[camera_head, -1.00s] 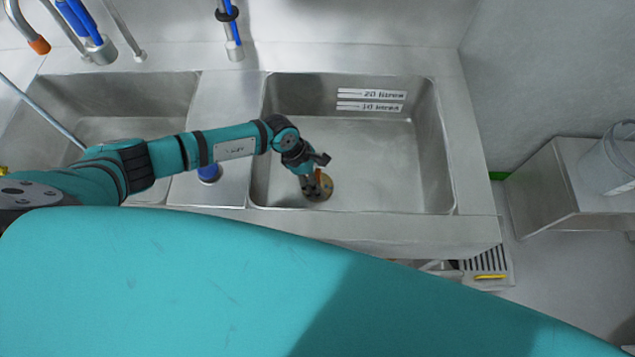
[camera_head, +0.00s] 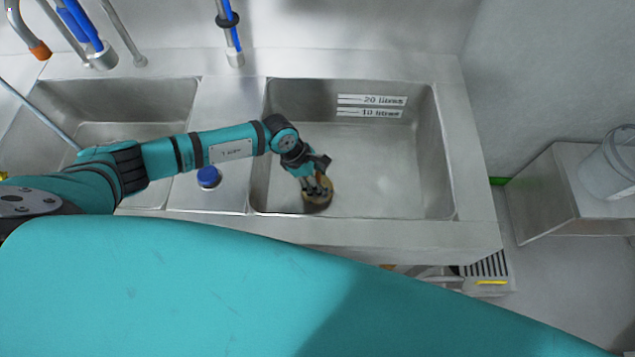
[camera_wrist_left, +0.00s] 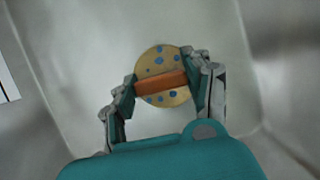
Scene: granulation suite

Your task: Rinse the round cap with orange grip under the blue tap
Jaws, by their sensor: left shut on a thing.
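The round cap (camera_head: 319,196) is in the front left part of the right sink basin. In the left wrist view the cap (camera_wrist_left: 160,62) is a pale yellow disc with blue spots and an orange grip bar (camera_wrist_left: 161,82) across it. My left gripper (camera_head: 316,188) is over the cap; in the left wrist view its two fingers (camera_wrist_left: 161,85) are shut on the orange grip from both sides. A blue tap (camera_head: 229,30) with a black ring hangs above the back rim between the basins. Another blue fitting (camera_head: 85,30) is at the far left. My right gripper is not in view.
The right basin (camera_head: 385,160) is otherwise empty, with litre marks on its back wall. A blue-topped object (camera_head: 208,177) stands on the divider beside my left arm. A bucket (camera_head: 612,165) stands on a steel surface at the right.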

